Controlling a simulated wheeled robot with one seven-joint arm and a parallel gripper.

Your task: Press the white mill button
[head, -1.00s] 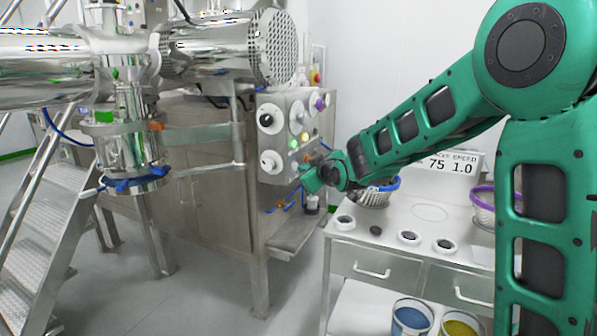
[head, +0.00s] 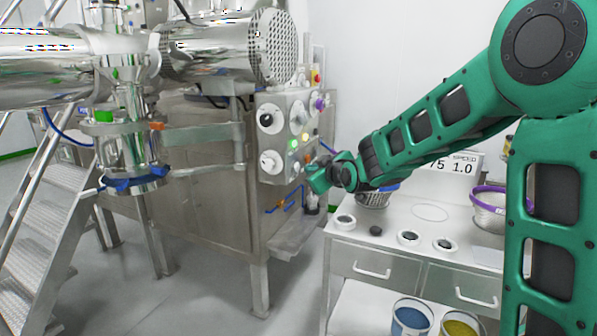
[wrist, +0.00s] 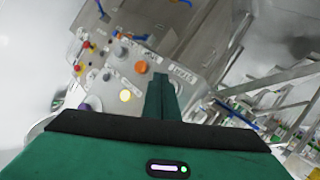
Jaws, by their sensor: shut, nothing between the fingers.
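The steel control panel (head: 283,172) stands on the machine's front corner, with several knobs and buttons. My gripper (head: 311,180) is shut and empty, in front of the panel's lower right. In the wrist view its fingers (wrist: 160,80) point at the panel.
A purple knob (head: 320,104) and a red button (head: 316,77) sit on the panel's far side. A white cabinet (head: 345,255) with baskets and small round pots stands at right. Metal stairs (head: 45,215) stand at left. The floor (head: 205,290) in front is clear.

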